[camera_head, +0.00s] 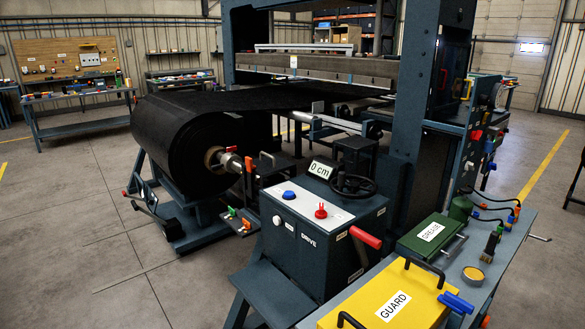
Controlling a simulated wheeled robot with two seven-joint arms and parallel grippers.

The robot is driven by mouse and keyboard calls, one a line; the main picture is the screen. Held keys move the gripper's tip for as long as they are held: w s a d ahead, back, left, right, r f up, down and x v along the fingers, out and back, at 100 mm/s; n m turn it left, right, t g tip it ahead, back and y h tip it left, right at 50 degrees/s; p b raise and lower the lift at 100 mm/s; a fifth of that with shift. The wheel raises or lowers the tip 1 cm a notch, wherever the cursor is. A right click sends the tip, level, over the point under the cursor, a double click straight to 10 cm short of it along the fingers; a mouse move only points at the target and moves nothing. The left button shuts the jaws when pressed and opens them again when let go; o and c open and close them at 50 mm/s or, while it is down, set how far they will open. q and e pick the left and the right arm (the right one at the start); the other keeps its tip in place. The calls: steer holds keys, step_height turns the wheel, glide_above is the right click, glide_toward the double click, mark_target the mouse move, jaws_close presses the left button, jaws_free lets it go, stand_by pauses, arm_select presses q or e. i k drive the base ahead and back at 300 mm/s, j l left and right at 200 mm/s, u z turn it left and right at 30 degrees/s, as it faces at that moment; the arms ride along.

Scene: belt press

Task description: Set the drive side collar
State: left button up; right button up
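A large black roll (180,130) rests on a dark stand, its near end facing me. A metal shaft (232,163) sticks out of its tan core, with an orange piece (249,165) near the end. I cannot tell for certain which part is the collar. Right of it stands a dark cabinet marked DRIVE (320,262), with a blue knob (289,195), a red knob (321,211) and a red handle (365,237). Behind its top are a display reading 0 cm (320,170) and a black handwheel (352,184). Neither gripper is in view.
A bench (510,262) at lower right bears a yellow GUARD cover (365,299), a green GREASE box (420,243), a yellow tin (473,275) and a brush. The press frame (411,110) rises behind. Open floor (75,235) lies to the left.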

mark_target(225, 161)
steer(key=i+j, duration=0.15)
steer(key=j, duration=0.2)
steer(key=i+j+z, duration=0.15)
steer(key=j, duration=0.2)
steer(key=i+j, duration=0.15)
steer(key=j, duration=0.25)
steer(key=i+j+z, duration=0.1)
steer(key=j, duration=0.3)
steer(key=i+j+z, duration=0.1)
steer(key=j, duration=0.25)
steer(key=i+j, duration=0.2)
steer(key=j, duration=0.2)
